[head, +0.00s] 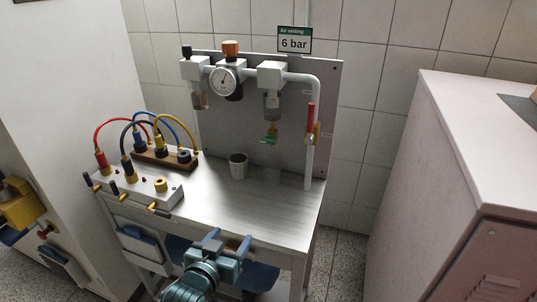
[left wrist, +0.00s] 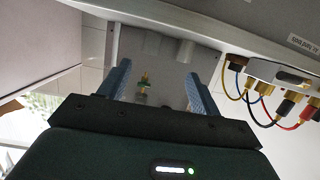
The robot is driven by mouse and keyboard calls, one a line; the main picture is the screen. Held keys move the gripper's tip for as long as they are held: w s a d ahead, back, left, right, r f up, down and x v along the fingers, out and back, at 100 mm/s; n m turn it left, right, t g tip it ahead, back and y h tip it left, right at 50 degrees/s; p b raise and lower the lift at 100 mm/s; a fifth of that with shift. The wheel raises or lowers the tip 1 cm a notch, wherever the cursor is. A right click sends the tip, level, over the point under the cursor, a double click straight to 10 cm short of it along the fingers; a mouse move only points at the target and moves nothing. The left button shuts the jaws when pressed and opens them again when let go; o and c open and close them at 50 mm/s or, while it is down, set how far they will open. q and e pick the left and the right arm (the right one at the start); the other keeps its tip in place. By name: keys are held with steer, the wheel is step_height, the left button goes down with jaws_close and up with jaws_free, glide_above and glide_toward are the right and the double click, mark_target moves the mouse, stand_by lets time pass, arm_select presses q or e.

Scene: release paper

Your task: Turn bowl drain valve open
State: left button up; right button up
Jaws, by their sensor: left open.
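The bowl drain valve (head: 269,139) is a small green and yellow piece below the clear bowl (head: 271,103) of the right-hand unit on the grey back panel. It also shows in the left wrist view (left wrist: 144,82), small and distant between my fingers. My left gripper (head: 228,238) is at the table's front edge in the head view, in front of and lower in the picture than the valve. Its blue fingers are apart and empty, as the left wrist view (left wrist: 157,72) also shows. Nothing touches the valve. My right gripper is not in view.
A grey cup (head: 238,165) stands on the metal table (head: 255,208) below the panel. A manifold (head: 140,190) with coloured hoses sits at the left. A red-handled valve (head: 311,117) is on the right pipe. A cabinet (head: 455,170) stands right. The table's middle right is clear.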

arm_select(q)
steer(key=w+d+r+t+b, duration=0.2)
steer(key=w+r, duration=0.4)
steer(key=w, duration=0.1)
steer(key=h+b, duration=0.1)
glide_toward(267, 142)
steer(key=shift+m+t, duration=0.3)
steer(key=shift+t, duration=0.1)
steer(key=x, duration=0.2)
steer(key=b+x, duration=0.1)
steer(key=x, duration=0.4)
steer(key=shift+w+d+f, duration=0.1)
steer(key=shift+w+f, duration=0.05)
steer(key=shift+f, duration=0.15)
steer(key=shift+w+d, duration=0.2)
steer(key=shift+w, duration=0.4)
steer(key=shift+w+d+b, duration=0.1)
steer(key=shift+w+b, duration=0.2)
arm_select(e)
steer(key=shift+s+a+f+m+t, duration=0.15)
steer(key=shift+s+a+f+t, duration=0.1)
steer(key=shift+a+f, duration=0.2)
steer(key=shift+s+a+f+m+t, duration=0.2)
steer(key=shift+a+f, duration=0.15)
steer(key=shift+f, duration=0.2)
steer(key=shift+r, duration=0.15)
arm_select(q)
steer(key=shift+c, duration=0.4)
